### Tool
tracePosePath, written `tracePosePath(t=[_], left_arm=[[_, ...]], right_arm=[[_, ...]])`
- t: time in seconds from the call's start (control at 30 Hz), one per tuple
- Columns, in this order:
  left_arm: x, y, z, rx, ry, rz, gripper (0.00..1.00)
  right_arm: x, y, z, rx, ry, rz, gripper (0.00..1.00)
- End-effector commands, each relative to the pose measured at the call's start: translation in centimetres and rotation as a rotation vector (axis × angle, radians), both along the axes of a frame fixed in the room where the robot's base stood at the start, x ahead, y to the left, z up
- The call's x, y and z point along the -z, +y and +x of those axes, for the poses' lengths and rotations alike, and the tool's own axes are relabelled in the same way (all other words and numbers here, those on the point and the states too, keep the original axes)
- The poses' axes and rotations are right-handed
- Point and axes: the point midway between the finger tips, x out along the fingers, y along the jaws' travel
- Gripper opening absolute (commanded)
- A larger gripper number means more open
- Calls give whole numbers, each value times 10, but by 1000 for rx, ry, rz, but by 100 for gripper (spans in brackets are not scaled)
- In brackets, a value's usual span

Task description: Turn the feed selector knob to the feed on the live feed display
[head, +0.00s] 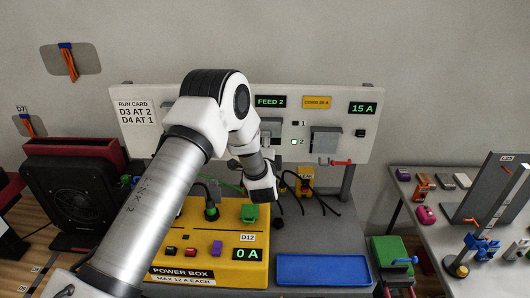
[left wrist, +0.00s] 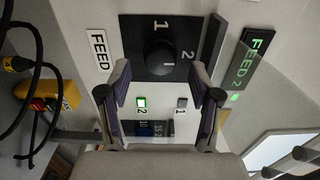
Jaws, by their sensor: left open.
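The feed selector knob (left wrist: 158,57) is a round black dial on a black plate marked 1 and 2 in the left wrist view. A small light mark shows on its face; I cannot tell for sure which number it points to. My left gripper (left wrist: 160,74) is open, its two fingers on either side below the knob, with no clear contact. In the head view my left arm hides most of the knob area. The live feed display (head: 270,101) reads FEED 2 in green; it also shows in the left wrist view (left wrist: 249,62). My right gripper is not in view.
Indicator 2 (head: 294,142) is lit green and indicator 1 (head: 295,123) is dark. A yellow power box (head: 190,240) with cables stands below the panel, its readout at 0 A. A blue tray (head: 323,270) lies to its right. A black fan (head: 70,195) stands left.

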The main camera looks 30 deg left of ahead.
Motion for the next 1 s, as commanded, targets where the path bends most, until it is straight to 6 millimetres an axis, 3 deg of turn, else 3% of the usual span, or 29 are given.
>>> tracePosePath(t=[0.2, 0.4, 1.0], left_arm=[[0, -29, -49, 0, 1, 0, 64], [0, -44, -76, -2, -1, -1, 64], [0, -45, -78, -3, -2, -1, 64]], right_arm=[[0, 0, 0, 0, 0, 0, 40], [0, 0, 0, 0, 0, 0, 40], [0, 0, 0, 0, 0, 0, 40]])
